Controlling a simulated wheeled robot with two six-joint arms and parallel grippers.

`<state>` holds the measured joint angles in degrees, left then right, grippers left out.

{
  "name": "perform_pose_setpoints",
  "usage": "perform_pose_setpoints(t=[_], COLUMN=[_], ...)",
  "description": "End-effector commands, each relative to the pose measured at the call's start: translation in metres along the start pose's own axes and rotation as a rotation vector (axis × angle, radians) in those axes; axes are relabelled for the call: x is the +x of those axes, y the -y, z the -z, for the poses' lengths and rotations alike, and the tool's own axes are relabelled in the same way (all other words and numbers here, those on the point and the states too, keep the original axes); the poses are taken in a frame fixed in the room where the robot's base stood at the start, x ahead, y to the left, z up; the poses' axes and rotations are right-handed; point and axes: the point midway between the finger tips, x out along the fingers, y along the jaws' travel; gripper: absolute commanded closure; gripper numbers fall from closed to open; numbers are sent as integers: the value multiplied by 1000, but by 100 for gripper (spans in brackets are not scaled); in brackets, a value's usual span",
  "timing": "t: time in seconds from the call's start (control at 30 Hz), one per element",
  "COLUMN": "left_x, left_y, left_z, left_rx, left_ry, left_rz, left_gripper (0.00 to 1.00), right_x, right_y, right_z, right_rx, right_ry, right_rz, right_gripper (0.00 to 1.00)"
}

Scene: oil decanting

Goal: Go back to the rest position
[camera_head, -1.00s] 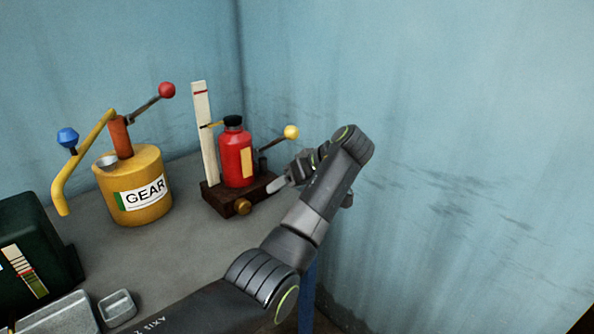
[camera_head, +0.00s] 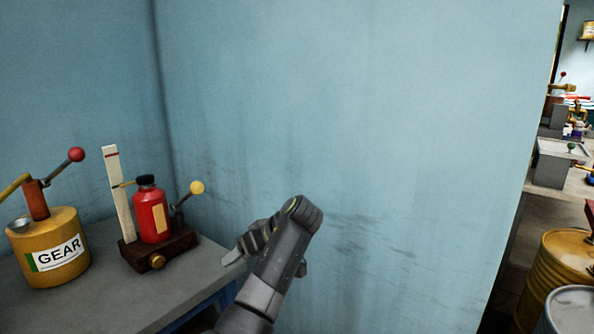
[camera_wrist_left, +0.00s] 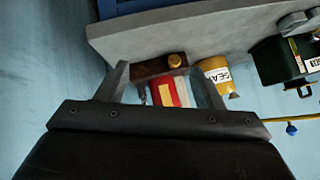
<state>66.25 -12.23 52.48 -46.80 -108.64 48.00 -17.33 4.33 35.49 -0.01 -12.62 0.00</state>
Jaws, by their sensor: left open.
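My left gripper (camera_head: 240,252) is off the right edge of the bench (camera_head: 110,300), in front of the blue wall. In the left wrist view its two fingers (camera_wrist_left: 161,72) stand apart with nothing held between them. Beyond them, the red bottle (camera_wrist_left: 164,92) on its dark base and the yellow GEAR can (camera_wrist_left: 214,72) show. In the head view the red bottle (camera_head: 151,212) with a black cap stands on a dark wooden base (camera_head: 180,246), left of my gripper and apart from it. My right gripper is not in view.
The yellow GEAR can (camera_head: 50,262) with a red-knobbed lever stands on the bench at left. A yellow drum (camera_head: 556,270) and a grey drum top (camera_head: 572,308) stand at the right edge. A further bench (camera_head: 560,150) lies beyond the wall's end.

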Motion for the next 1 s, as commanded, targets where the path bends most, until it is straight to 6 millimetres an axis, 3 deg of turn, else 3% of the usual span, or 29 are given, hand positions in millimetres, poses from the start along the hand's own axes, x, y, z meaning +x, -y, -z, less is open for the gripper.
perform_pose_setpoints(t=[0.27,0.47,0.53,0.77,1.0], left_x=[64,126,154,261,340], left_y=[-12,-19,-18,5,74], left_z=[-36,-84,-108,-236,-389], left_rx=[134,258,311,500,615], left_ry=[44,94,119,236,350], left_rz=[-40,-93,-118,-251,-393], left_gripper=[39,39,39,39,39], right_x=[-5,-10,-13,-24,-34], right_y=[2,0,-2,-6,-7], right_z=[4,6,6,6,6], right_rx=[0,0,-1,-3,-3], right_ry=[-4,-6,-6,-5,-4], right_rz=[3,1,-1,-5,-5], right_gripper=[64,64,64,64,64])
